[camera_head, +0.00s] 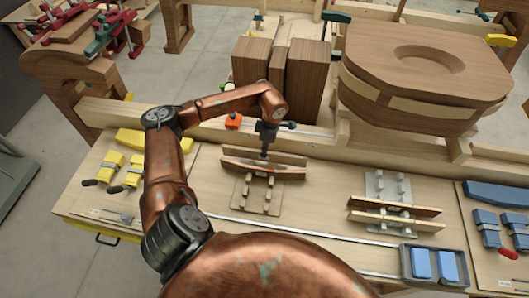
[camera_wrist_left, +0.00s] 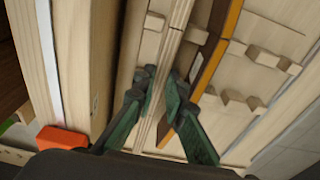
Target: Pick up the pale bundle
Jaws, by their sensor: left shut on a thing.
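The pale bundle (camera_head: 291,158) is a long, slim stack of light strips at the back of the left wooden rack. My left gripper (camera_head: 265,152) comes down on it from above near its middle. In the left wrist view the layered pale strips (camera_wrist_left: 174,30) run between the two green-and-dark fingers of my left gripper (camera_wrist_left: 161,88), which are shut on them. A darker brown strip with an orange edge (camera_wrist_left: 218,58) lies beside the bundle, to its right. I cannot tell whether the bundle is clear of the rack. My right gripper is not in view.
The left peg rack (camera_head: 249,194) stands under the strips. A second rack holds darker strips (camera_head: 395,222) at right. Tall brown blocks (camera_head: 306,80) and a big curved seat form (camera_head: 420,70) stand behind. A blue-grey tray (camera_head: 407,262) and yellow clamps (camera_head: 110,166) flank the bench.

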